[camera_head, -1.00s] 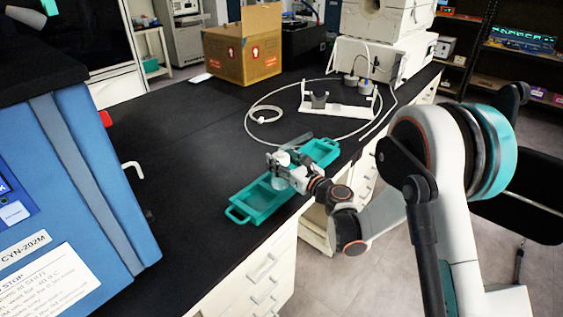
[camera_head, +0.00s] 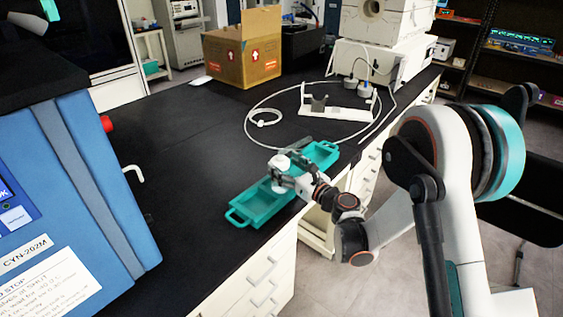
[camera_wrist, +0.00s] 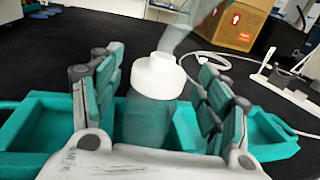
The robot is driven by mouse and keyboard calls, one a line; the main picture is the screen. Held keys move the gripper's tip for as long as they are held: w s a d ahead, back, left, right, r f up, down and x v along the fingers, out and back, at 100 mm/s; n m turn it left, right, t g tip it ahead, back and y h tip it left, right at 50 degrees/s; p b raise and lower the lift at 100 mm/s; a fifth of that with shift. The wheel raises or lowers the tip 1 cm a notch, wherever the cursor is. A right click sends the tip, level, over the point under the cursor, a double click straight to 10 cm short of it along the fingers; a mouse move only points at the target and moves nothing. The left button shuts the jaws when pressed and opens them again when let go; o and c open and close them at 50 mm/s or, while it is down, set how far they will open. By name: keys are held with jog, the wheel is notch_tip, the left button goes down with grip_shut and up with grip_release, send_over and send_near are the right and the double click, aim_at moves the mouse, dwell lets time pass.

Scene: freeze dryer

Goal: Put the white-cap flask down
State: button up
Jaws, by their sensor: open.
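The white-cap flask (camera_wrist: 158,76) stands upright in the wrist view, with a white cap and a greenish translucent body. Its white cap also shows in the head view (camera_head: 279,161). It is at the teal tray (camera_head: 249,207), near the tray's middle; its base is hidden. My gripper (camera_wrist: 165,85) is open, with one teal-padded finger on each side of the flask and a gap visible beside it. The tray also shows in the wrist view (camera_wrist: 40,112), spreading out on both sides behind the fingers.
A blue machine (camera_head: 100,170) stands at the left. A cardboard box (camera_head: 243,50) and a white stand (camera_head: 338,106) with looped tubing are farther back on the black bench (camera_head: 170,150). The bench left of the tray is clear.

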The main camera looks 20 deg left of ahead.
jog(key=v, duration=0.9)
jog(key=shift+s+d, duration=0.2)
jog(key=shift+d, duration=0.1)
jog(key=s+d+r+n+g+h, duration=0.2)
jog(key=s+d+r+n+h, duration=0.5)
jog(key=d+r+n, duration=0.5)
jog(key=s+d+f+n+g+h, duration=0.1)
jog(key=s+d+n+h, duration=0.7)
jog(key=s+d, duration=1.3)
jog(key=n, duration=0.4)
jog(key=shift+d+n, duration=0.3)
jog(key=shift+f, duration=0.1)
